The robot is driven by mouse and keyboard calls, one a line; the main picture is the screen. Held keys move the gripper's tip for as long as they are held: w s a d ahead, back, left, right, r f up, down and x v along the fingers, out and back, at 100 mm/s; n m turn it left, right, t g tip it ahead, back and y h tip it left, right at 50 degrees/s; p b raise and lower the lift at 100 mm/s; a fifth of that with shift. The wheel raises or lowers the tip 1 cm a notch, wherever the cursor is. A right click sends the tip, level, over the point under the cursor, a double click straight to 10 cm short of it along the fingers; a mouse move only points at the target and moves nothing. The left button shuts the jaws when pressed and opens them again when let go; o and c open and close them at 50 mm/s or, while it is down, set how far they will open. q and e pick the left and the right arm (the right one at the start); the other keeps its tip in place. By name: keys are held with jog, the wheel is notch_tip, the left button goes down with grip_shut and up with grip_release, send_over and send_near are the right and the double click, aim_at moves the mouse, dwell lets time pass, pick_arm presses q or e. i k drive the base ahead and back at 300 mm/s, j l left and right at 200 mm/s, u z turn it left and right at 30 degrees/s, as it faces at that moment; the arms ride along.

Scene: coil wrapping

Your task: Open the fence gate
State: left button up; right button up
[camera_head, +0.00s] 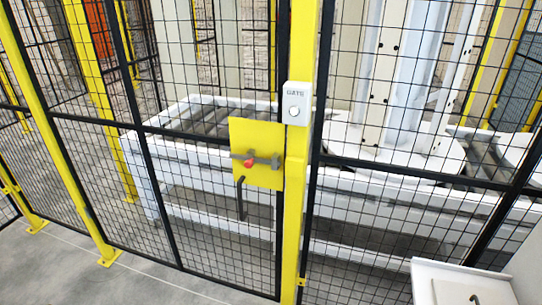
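The fence gate (200,215) is a black mesh panel that stands shut against a yellow post (294,215) in the middle of the view. A yellow latch plate (268,136) sits at its right edge. The plate carries a grey sliding bolt (270,162) with a red knob (249,163). A dark bent handle (240,200) hangs below the bolt. A white box (297,88) marked GATE, with a round button (294,111), is on the post just above the plate. Neither of my grippers is in view.
Behind the mesh stands a long white conveyor frame (215,218) with rollers, and a white machine column. Fixed mesh fence continues on both sides. A white cabinet-like thing (460,270) is at the lower right. Grey floor (60,275) in front of the gate is clear at the lower left.

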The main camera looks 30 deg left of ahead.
aim_at(250, 138)
jog(key=k+j+u, duration=0.1)
jog(key=k+u, duration=0.2)
jog(key=k, duration=0.35)
jog(key=i+u, duration=0.1)
jog(key=u, duration=0.7)
jog(key=i+u, duration=0.15)
jog(key=u, duration=0.25)
jog(key=l+u, duration=0.1)
jog(key=u, duration=0.3)
jog(key=i+l, duration=0.6)
jog(key=l, duration=0.25)
jog(key=j+u, duration=0.05)
